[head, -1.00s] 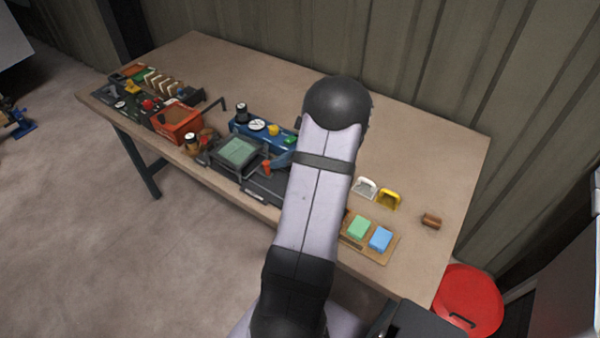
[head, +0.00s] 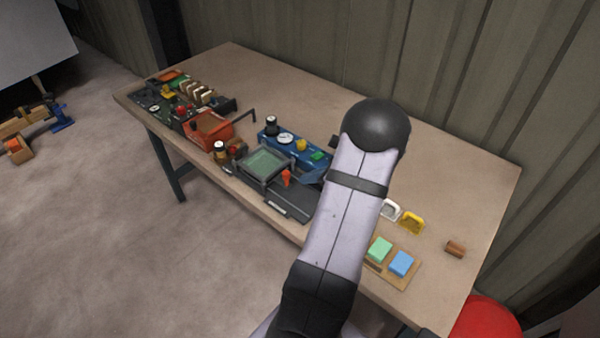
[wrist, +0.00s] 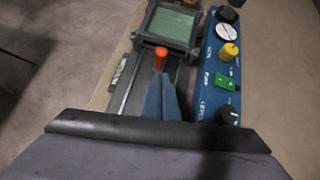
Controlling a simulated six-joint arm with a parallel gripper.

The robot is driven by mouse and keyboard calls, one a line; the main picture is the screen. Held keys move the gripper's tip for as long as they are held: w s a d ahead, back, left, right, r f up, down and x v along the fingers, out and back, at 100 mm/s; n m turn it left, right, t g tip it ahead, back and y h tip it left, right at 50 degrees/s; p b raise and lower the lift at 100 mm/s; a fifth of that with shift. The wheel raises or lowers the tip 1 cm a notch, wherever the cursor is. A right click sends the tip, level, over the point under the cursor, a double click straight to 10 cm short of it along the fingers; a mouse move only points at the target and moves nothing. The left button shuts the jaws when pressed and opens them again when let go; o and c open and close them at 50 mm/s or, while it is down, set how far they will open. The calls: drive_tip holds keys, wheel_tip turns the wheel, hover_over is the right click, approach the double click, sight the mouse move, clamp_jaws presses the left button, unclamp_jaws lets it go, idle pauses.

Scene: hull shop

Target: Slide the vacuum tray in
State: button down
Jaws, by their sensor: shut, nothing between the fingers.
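The vacuum tray (head: 265,163) is a dark square frame with a pale green panel. It sits on a dark rail base (head: 291,201) near the table's front edge, and it also shows at the top of the wrist view (wrist: 172,24). An orange-red handle (wrist: 160,58) stands at its near side and shows in the head view too (head: 286,178). My gripper (wrist: 161,80) is shut and empty, with its blue-grey fingertips just short of the handle. I cannot tell whether they touch it. My arm hides part of the gripper in the head view.
A blue control box (head: 290,141) with knobs and a gauge stands close along the rail's right side. A board (head: 386,268) with green and blue blocks is right of my arm. The table's rear is clear.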

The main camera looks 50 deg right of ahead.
drive_tip(key=b+v, duration=0.2)
drive_tip(key=v, duration=0.8)
drive_tip(key=shift+s, duration=0.15)
drive_tip(key=w+a+f+n+g+y, duration=0.1)
drive_tip(key=w+a+n+g, duration=0.25)
drive_tip(key=a+n, duration=0.55)
drive_tip(key=w+a+f+n+g+y, duration=0.2)
drive_tip(key=w+a+n+g, duration=0.15)
drive_tip(key=a, duration=0.85)
drive_tip(key=s+a+f+n+g+h, duration=0.1)
drive_tip(key=s+a+n+h, duration=0.1)
drive_tip(key=a+n, duration=0.7)
drive_tip(key=s+a+f+n+g+h, duration=0.1)
drive_tip(key=s+a+n+h, duration=0.1)
drive_tip(key=s+a+n, duration=0.3)
drive_tip(key=shift+a+f+n+h, duration=0.25)
drive_tip(key=shift+a+n, duration=1.85)
drive_tip(key=shift+n, duration=1.85)
